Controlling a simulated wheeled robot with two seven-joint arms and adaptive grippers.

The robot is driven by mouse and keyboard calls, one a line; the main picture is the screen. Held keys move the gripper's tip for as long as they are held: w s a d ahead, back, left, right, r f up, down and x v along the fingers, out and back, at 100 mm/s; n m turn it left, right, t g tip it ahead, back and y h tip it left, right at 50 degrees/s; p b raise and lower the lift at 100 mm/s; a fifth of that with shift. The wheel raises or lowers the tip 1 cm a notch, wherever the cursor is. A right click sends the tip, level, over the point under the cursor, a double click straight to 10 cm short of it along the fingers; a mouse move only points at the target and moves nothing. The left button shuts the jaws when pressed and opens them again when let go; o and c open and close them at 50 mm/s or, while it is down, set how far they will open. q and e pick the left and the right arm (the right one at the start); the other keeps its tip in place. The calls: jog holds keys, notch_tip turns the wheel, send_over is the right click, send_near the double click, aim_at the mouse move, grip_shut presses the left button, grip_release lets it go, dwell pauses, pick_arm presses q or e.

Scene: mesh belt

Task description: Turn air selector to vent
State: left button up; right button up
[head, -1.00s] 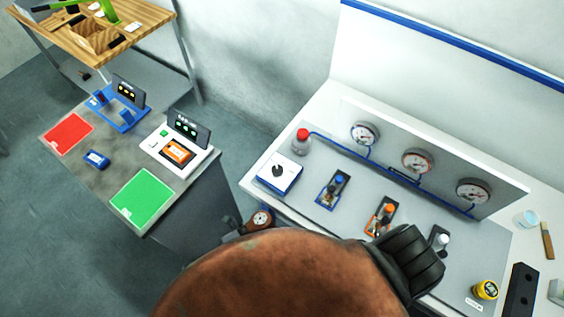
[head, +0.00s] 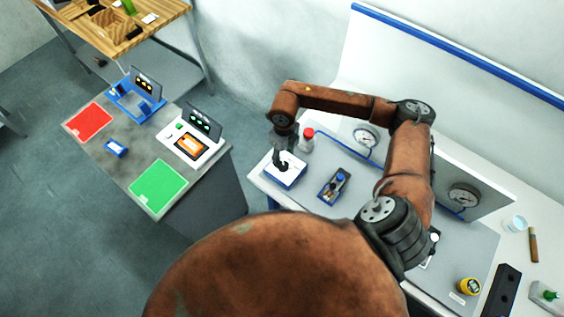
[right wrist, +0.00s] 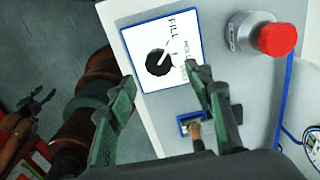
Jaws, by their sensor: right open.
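The air selector is a white box with blue edges (head: 286,170). In the right wrist view its white face (right wrist: 150,35) carries a round black knob (right wrist: 158,62). The knob's white mark points up and right, towards the side with FILL and further labels, partly hidden by a finger. My right gripper (right wrist: 163,88) is open, its fingers on either side of the knob in that view; contact cannot be told. In the head view my right gripper (head: 281,157) is over the selector. My left gripper (right wrist: 37,103) shows small at the left of the right wrist view, fingers apart and empty.
A red-capped button or bottle (right wrist: 277,39) stands close beside the selector. A blue-knobbed valve (head: 339,181) is to its right. Gauges (head: 366,137) line the panel behind. A side table (head: 110,168) with red and green mats stands left across a gap.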

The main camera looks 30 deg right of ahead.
aim_at(284, 165)
jog(key=shift+f+p, duration=0.7)
jog(key=shift+f, duration=2.45)
jog(key=c, duration=1.1)
